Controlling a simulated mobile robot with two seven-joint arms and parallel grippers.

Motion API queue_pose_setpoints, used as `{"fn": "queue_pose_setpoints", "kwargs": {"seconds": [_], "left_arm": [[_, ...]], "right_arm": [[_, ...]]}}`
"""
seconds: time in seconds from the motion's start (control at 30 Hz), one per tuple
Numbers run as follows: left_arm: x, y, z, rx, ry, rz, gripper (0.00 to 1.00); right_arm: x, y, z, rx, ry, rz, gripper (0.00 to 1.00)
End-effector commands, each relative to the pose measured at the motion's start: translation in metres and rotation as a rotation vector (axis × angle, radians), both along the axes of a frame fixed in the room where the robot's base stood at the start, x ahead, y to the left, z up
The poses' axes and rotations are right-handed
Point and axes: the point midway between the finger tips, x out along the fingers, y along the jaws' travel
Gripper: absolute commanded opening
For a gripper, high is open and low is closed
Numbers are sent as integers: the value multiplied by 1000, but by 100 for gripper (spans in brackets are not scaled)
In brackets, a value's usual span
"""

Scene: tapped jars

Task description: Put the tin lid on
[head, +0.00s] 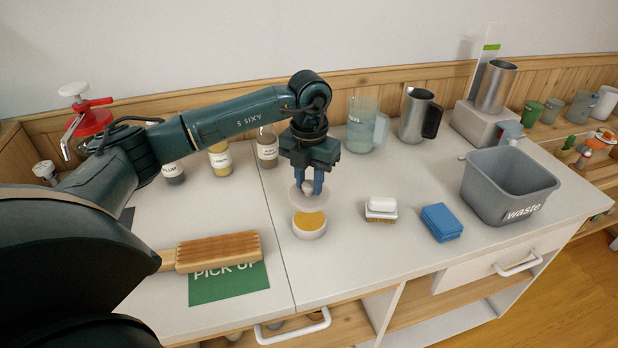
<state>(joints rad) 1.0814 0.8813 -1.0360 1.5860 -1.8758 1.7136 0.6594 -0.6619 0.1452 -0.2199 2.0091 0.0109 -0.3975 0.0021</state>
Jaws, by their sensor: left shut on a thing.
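The tin (309,233) is a small round white container with a yellow-orange filling, standing uncovered on the counter near the front middle. My left gripper (308,187) points down just behind and above the tin in the picture. It is shut on the knob of a pale round lid (299,199). The lid is held level and appears raised and apart from the tin; the exact gap cannot be told. The fingers cover part of the knob. My right gripper does not show.
Labelled jars (220,160) and jugs (416,116) stand behind. A wooden brush (217,251) lies left on a green pick-up mat (228,284).

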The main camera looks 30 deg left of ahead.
Motion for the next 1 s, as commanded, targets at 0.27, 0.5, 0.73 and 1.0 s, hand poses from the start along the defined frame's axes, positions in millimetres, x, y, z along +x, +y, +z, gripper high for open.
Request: {"fn": "queue_pose_setpoints", "kwargs": {"seconds": [0.27,0.5,0.73,1.0], "left_arm": [[0,0,-23,0,0,0,2],[0,0,-40,0,1,-1,2],[0,0,-56,0,2,-1,2],[0,0,-54,0,0,-1,2]], "right_arm": [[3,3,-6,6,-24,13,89],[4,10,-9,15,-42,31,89],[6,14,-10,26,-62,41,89],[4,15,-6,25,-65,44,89]]}}
